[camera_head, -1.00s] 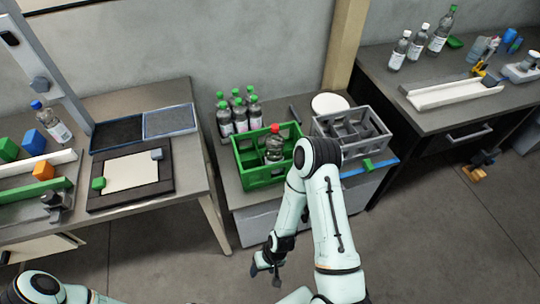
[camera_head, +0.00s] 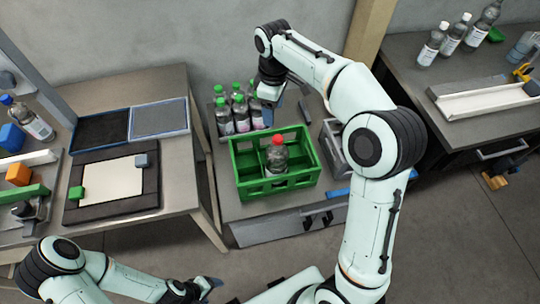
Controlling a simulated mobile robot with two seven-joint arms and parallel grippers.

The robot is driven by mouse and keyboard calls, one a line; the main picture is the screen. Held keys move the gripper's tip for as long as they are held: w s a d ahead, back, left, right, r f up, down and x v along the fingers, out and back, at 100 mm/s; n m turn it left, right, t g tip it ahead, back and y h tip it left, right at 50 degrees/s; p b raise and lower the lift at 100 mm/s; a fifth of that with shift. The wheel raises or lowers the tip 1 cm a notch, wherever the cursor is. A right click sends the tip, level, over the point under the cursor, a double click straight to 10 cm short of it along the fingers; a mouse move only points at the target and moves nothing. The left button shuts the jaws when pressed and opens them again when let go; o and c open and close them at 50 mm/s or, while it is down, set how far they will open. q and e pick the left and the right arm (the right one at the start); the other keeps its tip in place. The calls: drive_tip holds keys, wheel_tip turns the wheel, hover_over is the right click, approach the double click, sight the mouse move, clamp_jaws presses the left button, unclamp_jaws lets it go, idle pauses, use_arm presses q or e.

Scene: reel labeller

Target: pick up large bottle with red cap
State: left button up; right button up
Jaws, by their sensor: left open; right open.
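The large bottle with the red cap (camera_head: 276,160) stands upright in the green crate (camera_head: 246,191) on the middle table. My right gripper (camera_head: 270,112) is open at the end of the bent arm, above and behind the crate, beside the green-capped bottles. Nothing shows between its fingers. My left gripper (camera_head: 208,286) is low at the front, apart from the tables; it is open and empty.
Several green-capped bottles (camera_head: 225,118) stand behind the crate. The left table holds a dark-framed board (camera_head: 147,197) and trays. More bottles (camera_head: 433,45) stand on the right table.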

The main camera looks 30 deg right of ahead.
sight(278, 138)
drive_tip(key=s+f, duration=0.2)
drive_tip(key=f, duration=0.1)
drive_tip(key=shift+f+b, duration=0.25)
drive_tip(key=shift+b, duration=0.1)
drive_tip(key=f, duration=0.3)
drive_tip(key=shift+w+d+f, duration=0.1)
drive_tip(key=shift+w+f, duration=0.1)
drive_tip(key=shift+f, duration=0.15)
drive_tip(key=shift+s+d+f+b, duration=0.1)
drive_tip(key=shift+d+f+b, duration=0.15)
drive_tip(key=shift+f, duration=1.15)
drive_tip(key=shift+d+f+b, duration=0.1)
drive_tip(key=shift+f+b, duration=0.1)
drive_tip(key=shift+f, duration=1.15)
use_arm(q)
drive_tip(key=s+f, duration=0.2)
drive_tip(key=s, duration=0.1)
drive_tip(key=shift+s+f, duration=0.1)
drive_tip(key=shift+f, duration=0.1)
use_arm(e)
clamp_jaws()
